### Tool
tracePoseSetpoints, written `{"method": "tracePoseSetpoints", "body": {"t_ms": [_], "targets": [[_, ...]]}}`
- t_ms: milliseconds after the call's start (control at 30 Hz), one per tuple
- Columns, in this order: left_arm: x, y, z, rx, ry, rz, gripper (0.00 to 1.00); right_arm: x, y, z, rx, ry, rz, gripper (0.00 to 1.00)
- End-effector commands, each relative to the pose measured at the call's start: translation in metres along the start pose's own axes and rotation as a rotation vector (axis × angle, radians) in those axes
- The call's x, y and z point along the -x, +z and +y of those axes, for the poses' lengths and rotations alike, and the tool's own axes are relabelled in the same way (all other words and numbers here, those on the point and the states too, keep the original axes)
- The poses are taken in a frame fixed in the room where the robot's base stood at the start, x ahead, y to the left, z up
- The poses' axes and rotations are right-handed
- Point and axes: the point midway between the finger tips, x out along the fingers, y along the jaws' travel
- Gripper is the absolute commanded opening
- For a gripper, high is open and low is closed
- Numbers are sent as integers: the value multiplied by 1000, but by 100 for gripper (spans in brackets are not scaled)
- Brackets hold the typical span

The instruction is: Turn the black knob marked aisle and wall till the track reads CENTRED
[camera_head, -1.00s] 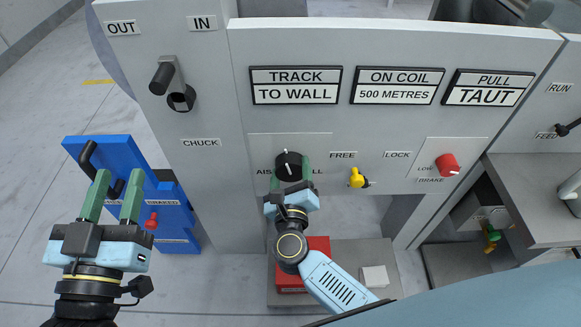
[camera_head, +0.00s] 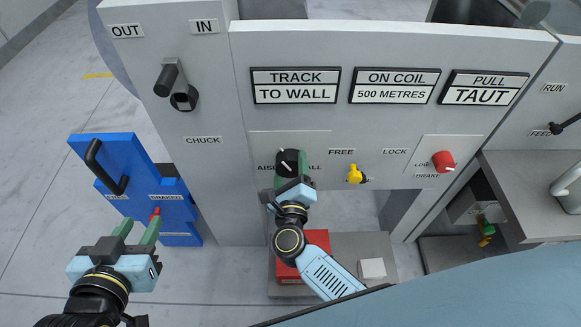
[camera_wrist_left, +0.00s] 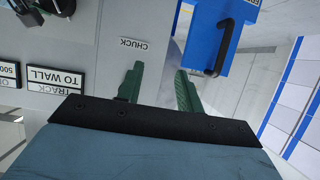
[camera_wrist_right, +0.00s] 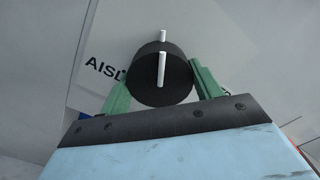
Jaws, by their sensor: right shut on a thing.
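The black knob (camera_head: 288,158) sits on the grey panel between the aisle and wall markings, which my gripper partly covers. It also shows in the right wrist view (camera_wrist_right: 163,75) with a white pointer line across it. My right gripper (camera_head: 292,176) is shut on the knob, one green finger on each side. The track sign (camera_head: 295,86) above reads TRACK TO WALL. My left gripper (camera_head: 137,231) is open and empty, low at the left in front of the blue stand.
A yellow lever (camera_head: 355,175) and red brake knob (camera_head: 443,160) lie right of the black knob. The chuck lever (camera_head: 166,80) is at upper left. The blue stand (camera_head: 135,175) with a black handle is at left. A red box (camera_head: 316,240) lies below.

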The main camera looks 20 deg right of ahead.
Motion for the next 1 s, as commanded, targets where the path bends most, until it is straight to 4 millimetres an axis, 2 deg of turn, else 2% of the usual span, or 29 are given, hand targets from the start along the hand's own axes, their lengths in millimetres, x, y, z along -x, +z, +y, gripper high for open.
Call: {"method": "tracePoseSetpoints", "body": {"t_ms": [100, 133, 267, 533, 667, 833, 1000], "targets": [[0, 0, 0, 0, 0, 1, 36, 0, 0, 1, 1, 1, 0, 41], [0, 0, 0, 0, 0, 1, 36, 0, 0, 1, 1, 1, 0, 68], [0, 0, 0, 0, 0, 1, 36, 0, 0, 0, 0, 1, 0, 85], [0, 0, 0, 0, 0, 2, 36, 0, 0, 0, 0, 0, 0, 86], [1, 2, 0, 0, -1, -18, 36, 7, 0, 0, 1, 1, 1, 86], [7, 26, -5, 2, -12, -160, 36, 32, 0, 0, 0, 3, 1, 86], [20, 55, -11, 5, -28, -341, 36, 71, 0, 0, 0, 5, 2, 86]]}}
